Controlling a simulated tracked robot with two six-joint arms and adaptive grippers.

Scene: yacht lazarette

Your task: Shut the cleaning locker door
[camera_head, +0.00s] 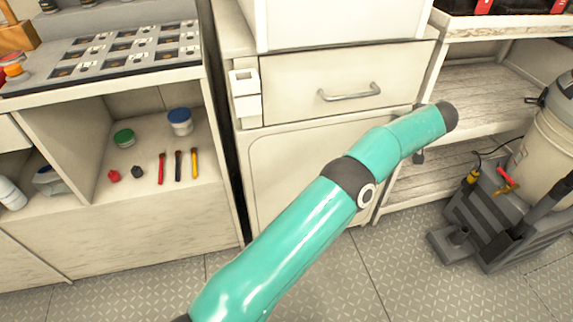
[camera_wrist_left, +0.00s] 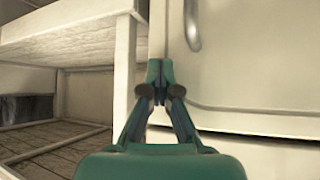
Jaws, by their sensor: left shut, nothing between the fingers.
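A pale door panel (camera_head: 290,165) with a rounded edge sits below the drawer in the head view, partly hidden by my left arm. It looks flush with the cabinet there. In the left wrist view a pale panel (camera_wrist_left: 250,65) with a vertical metal handle (camera_wrist_left: 192,25) fills the right side. A dark gap runs under its lower edge. I cannot tell whether it stands slightly open. My left gripper (camera_wrist_left: 158,78) is shut and empty, its fingertips in front of the panel's left edge. I cannot tell whether they touch. My right gripper is not in view.
A drawer (camera_head: 345,85) with a bar handle is above the door. Open shelves (camera_head: 470,95) and a vacuum-like machine (camera_head: 540,150) stand at the right. The left shelf (camera_head: 140,200) holds tubs and small tools. The patterned floor (camera_head: 340,270) in front is clear.

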